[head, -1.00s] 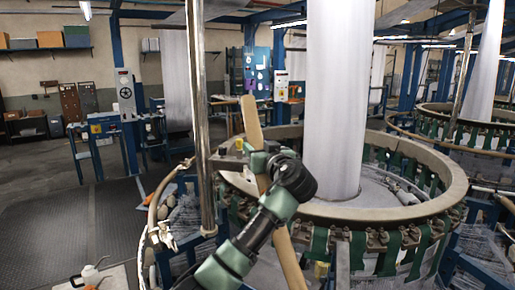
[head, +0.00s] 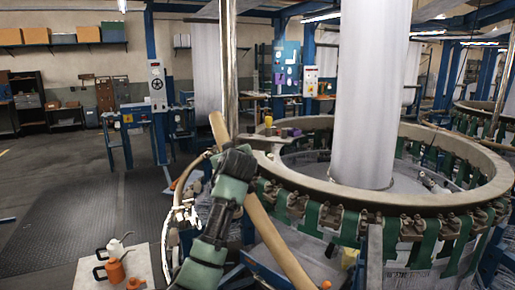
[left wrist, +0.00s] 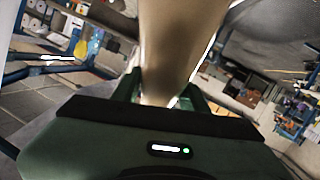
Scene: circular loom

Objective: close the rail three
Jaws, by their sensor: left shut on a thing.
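A long pale wooden bar (head: 276,240), which looks like a rail, slants across the middle of the head view, its upper end tilted left. My left gripper (head: 240,158) is shut on it near the upper end. The left wrist view shows the bar (left wrist: 172,40) rising between the two green fingers of this gripper (left wrist: 163,92). The bar crosses in front of the circular loom's near left side. I cannot tell whether its lower end touches the loom. No number shows on it. My right gripper is not in view.
The loom's broad ring (head: 455,205) with green straps fills the right, around a white fabric column (head: 370,95). A metal post (head: 228,75) stands behind my gripper. An orange oil can (head: 115,270) stands on a pale board at lower left. The dark floor mat (head: 80,225) is clear.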

